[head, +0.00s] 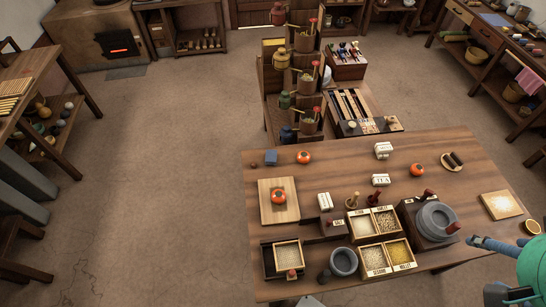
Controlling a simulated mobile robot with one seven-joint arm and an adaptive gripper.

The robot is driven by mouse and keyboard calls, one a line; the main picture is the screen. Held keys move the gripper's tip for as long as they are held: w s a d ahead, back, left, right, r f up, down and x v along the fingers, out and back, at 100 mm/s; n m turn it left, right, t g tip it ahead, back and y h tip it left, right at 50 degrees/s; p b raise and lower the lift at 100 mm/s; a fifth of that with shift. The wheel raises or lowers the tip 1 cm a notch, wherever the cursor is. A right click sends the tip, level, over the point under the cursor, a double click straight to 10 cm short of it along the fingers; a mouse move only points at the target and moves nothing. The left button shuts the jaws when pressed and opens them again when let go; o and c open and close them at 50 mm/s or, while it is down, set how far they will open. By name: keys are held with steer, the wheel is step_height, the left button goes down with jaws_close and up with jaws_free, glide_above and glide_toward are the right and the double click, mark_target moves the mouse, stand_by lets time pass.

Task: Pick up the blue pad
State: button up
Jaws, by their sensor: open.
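The blue pad (271,157) is a small, dark blue block-like piece. It lies near the far left corner of the wooden table (350,168), left of an orange-red round fruit (304,157). My gripper (484,266) shows only in part at the lower right edge, beside my teal arm. It looks open, with nothing seen between its fingers. It is far to the right of the pad and nearer the camera, and apart from it.
A small dark lump (253,165) lies just left of the pad. A board with a fruit (264,211), grain boxes (371,239) and a stone quern (432,221) crowd the table's front. A tiered rack (305,75) stands behind. Open floor (170,180) lies left.

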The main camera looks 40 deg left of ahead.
stand_by(0.4)
steer(key=shift+o, duration=1.4)
